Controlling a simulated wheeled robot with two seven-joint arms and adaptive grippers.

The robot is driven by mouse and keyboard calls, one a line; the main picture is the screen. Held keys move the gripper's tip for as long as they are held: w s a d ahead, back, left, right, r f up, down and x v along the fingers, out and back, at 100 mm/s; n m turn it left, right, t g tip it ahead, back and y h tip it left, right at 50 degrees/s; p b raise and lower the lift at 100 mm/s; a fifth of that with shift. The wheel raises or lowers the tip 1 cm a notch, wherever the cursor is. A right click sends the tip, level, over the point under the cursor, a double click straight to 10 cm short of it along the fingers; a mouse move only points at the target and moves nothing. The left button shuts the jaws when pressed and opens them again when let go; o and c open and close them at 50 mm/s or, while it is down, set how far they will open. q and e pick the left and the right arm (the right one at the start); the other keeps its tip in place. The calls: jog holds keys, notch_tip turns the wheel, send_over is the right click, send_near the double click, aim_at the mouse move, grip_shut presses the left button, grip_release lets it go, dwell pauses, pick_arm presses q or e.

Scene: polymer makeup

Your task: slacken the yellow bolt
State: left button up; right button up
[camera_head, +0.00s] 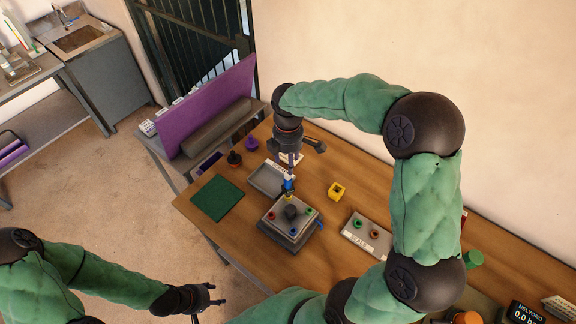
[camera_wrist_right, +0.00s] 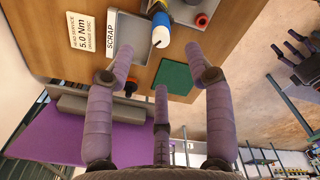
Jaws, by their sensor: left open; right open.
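A block with coloured bolts (camera_head: 278,226) sits on the wooden table. Red (camera_head: 271,216), green (camera_head: 308,211) and blue (camera_head: 294,232) bolts show on its top. A small blue and white tool (camera_head: 288,184) stands at its far corner, over a yellow part (camera_head: 289,198) that I take for the yellow bolt. In the right wrist view the tool (camera_wrist_right: 160,32) lies just beyond the fingertips. My right gripper (camera_head: 291,160) is open above the tool, its three purple fingers apart in the wrist view (camera_wrist_right: 162,65). My left gripper (camera_head: 207,299) is open and empty, off the table's front.
A grey scrap tray (camera_head: 266,180) lies behind the block and a green mat (camera_head: 217,198) to its left. A purple panel (camera_head: 205,105) stands at the far left.

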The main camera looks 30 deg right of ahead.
aim_at(288, 179)
jog(key=shift+f, duration=0.5)
notch_tip(288, 179, down, 10)
jog(key=shift+r+b, duration=0.1)
jog(key=shift+b, duration=0.2)
jog(key=shift+r, duration=0.1)
grip_shut()
